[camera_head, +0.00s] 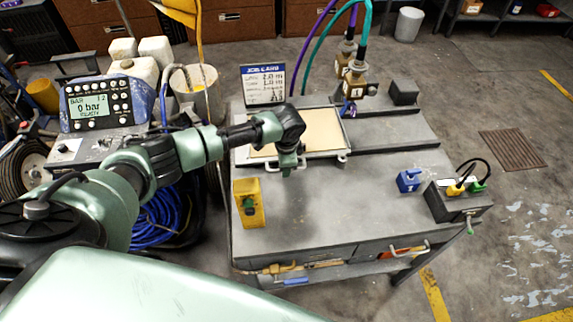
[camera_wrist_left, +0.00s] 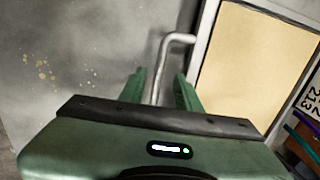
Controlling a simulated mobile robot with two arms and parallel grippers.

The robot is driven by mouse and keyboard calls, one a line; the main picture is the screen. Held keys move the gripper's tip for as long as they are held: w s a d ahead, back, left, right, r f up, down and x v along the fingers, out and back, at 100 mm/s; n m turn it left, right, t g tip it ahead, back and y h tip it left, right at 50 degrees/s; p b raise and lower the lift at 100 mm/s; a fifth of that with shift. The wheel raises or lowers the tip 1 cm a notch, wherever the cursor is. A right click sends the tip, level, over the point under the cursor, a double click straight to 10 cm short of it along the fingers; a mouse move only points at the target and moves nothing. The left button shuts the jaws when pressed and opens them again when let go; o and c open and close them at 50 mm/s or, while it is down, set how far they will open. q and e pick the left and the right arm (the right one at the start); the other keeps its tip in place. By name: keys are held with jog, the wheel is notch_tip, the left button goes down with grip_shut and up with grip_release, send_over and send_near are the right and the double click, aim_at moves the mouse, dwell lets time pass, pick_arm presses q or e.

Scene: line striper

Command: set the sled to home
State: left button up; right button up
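The sled looks like a pale-framed tray (camera_head: 325,153) with a beige panel, lying on the grey bench. Its frame also shows in the left wrist view (camera_wrist_left: 206,45). A bent metal handle (camera_wrist_left: 166,58) sticks out from the frame edge. My left gripper (camera_head: 288,168) is at the sled's near edge, pointing down. In the left wrist view its two green fingers (camera_wrist_left: 160,88) are apart, with the handle running between them. Whether either finger touches the handle cannot be told. My left arm hides part of the sled in the head view. My right gripper is not in view.
A yellow control box (camera_head: 249,203) stands on the bench left of my gripper. A brass nozzle assembly (camera_head: 354,85) with hoses stands behind the sled. A blue block (camera_head: 408,180) and a dark box with knobs (camera_head: 458,200) are at right. The bench middle is clear.

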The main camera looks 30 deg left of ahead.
pick_arm(q)
notch_tip(320, 180, up, 8)
jog(key=s+b, duration=0.1)
jog(key=shift+s+d+f, duration=0.15)
jog(key=shift+d, duration=0.25)
dwell(0.6)
